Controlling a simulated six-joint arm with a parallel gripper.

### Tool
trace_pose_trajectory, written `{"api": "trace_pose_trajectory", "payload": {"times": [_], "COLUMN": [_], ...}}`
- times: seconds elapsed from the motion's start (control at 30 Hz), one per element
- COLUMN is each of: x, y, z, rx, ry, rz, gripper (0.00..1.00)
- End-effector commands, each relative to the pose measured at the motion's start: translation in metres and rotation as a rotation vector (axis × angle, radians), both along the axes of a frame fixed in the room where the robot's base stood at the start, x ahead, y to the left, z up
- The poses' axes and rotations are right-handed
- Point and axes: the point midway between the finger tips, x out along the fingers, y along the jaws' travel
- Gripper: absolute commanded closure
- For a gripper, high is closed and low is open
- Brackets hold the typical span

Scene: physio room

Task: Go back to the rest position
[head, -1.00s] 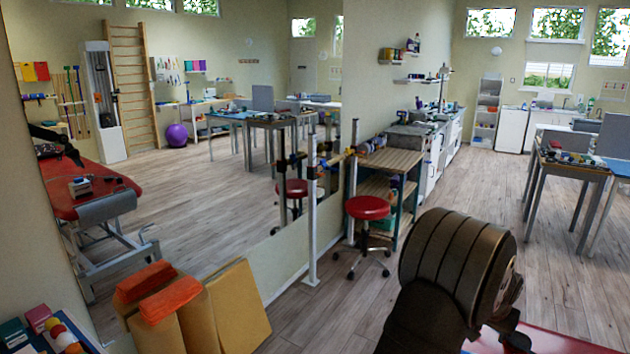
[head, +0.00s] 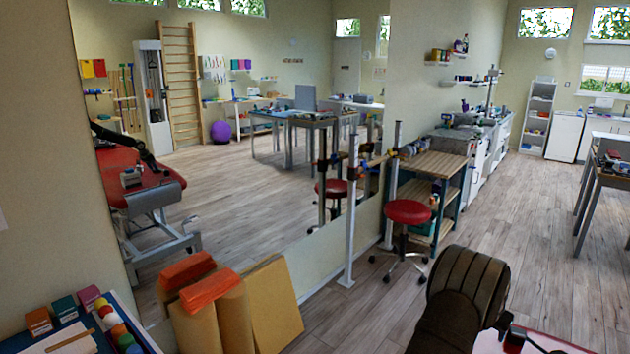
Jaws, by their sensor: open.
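My arm shows as a dark brown, ribbed link at the bottom right of the head view. My gripper is not in view; it is hidden or lies below the picture's edge. A strip of red padded table (head: 565,347) shows at the bottom right, beside the arm. A large wall mirror at the left reflects a red padded table and a dark arm over it, too small to tell its jaws.
A red stool (head: 408,212) stands before a wooden workbench (head: 436,163). A white post (head: 351,215) stands by the mirror. Orange blocks (head: 210,288) rest on tan rolls (head: 228,323). Small boxes (head: 64,309) and coloured balls lie at bottom left.

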Motion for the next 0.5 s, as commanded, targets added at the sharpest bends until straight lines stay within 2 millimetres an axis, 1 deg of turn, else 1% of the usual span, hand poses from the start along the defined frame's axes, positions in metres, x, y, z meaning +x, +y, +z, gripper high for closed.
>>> {"api": "trace_pose_trajectory", "payload": {"times": [0.03,0.2,0.5], "x": [0.0,0.0,0.0], "y": [0.001,0.001,0.001], "z": [-0.006,-0.017,-0.018], "rx": [0.001,0.0,-0.001], "ry": [0.001,0.0,-0.001], "rz": [0.001,0.002,0.002], "gripper": [0.41,0.41,0.41]}}
